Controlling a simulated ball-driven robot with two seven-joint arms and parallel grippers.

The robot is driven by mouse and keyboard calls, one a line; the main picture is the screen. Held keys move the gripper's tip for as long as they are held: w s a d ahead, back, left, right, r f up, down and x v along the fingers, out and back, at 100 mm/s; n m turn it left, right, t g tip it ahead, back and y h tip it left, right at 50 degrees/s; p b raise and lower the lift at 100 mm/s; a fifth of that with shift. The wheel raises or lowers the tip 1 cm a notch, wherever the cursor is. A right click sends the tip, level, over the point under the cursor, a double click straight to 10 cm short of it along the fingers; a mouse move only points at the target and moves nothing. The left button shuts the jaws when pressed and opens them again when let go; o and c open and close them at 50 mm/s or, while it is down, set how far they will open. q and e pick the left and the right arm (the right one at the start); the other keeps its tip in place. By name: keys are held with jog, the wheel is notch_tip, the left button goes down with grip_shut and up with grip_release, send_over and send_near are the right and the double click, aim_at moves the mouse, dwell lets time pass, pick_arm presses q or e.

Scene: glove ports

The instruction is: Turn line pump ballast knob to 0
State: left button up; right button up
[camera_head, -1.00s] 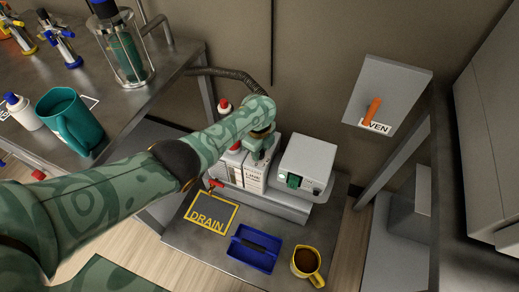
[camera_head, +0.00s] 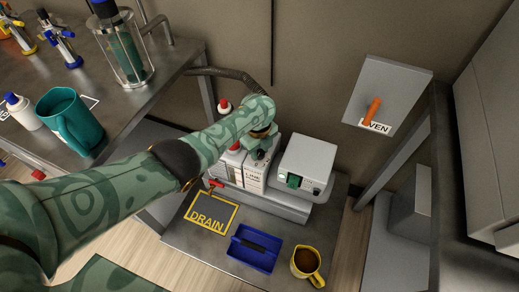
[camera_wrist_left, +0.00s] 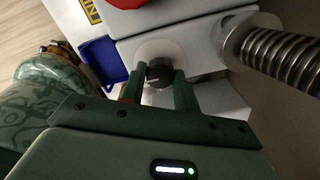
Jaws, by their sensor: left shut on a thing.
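The line pump (camera_head: 252,181) is a white box with a label partly reading "LINE", on the low bench in the head view. My left gripper (camera_head: 260,153) is over its top. In the left wrist view, a dark round knob (camera_wrist_left: 159,72) sits on a pale round dial plate (camera_wrist_left: 165,50). My left gripper (camera_wrist_left: 160,84) is shut on this knob, one finger on each side. The dial's marks and the knob's setting cannot be read. My right gripper is not in view.
A white box with a green switch (camera_head: 306,163) stands close to the pump's right. A yellow mug (camera_head: 306,263), a blue tray (camera_head: 237,256) and a DRAIN plate (camera_head: 224,224) lie in front. A ribbed hose (camera_wrist_left: 280,58) runs close beside the knob.

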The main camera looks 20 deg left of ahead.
aim_at(260, 152)
pick_arm(q)
jog(key=o, duration=1)
jog(key=shift+c, duration=0.2)
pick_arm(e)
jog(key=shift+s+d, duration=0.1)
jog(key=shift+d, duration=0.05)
pick_arm(q)
notch_tip(260, 152, up, 4)
jog(key=p, duration=0.3)
jog(key=shift+w+r, duration=0.1)
jog(key=shift+r, duration=0.15)
notch_tip(260, 152, up, 12)
jog(key=p, duration=0.7)
jog(key=shift+s+f, duration=0.15)
jog(key=shift+s, duration=0.15)
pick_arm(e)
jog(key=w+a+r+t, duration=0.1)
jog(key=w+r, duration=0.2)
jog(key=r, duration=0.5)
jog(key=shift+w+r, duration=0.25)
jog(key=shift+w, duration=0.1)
pick_arm(q)
jog(key=shift+a, duration=0.15)
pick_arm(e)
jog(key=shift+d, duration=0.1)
